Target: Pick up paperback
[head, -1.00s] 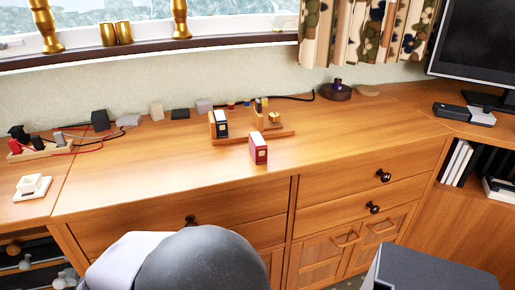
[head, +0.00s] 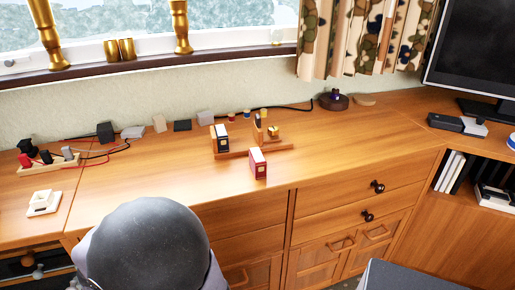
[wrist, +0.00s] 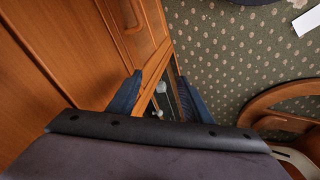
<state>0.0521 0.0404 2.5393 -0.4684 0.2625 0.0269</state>
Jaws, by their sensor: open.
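A small red book (head: 258,166), probably the paperback, stands upright near the front edge of the wooden dresser top (head: 150,187) in the head view. It is just in front of a wooden book rack (head: 279,146) and apart from my arm. My gripper (wrist: 160,95) shows in the wrist view, with its two dark blue fingers spread apart and nothing between them. It points down past the cabinet front towards the floor. The book is not in the wrist view, and the gripper's fingers are not visible in the head view.
A black-and-white book (head: 221,139) stands at the rack's left end. Small grey blocks and cables line the wall. A white object (head: 43,202) lies at left, and a monitor (head: 470,50) stands at right. The dresser top left and right of the red book is clear.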

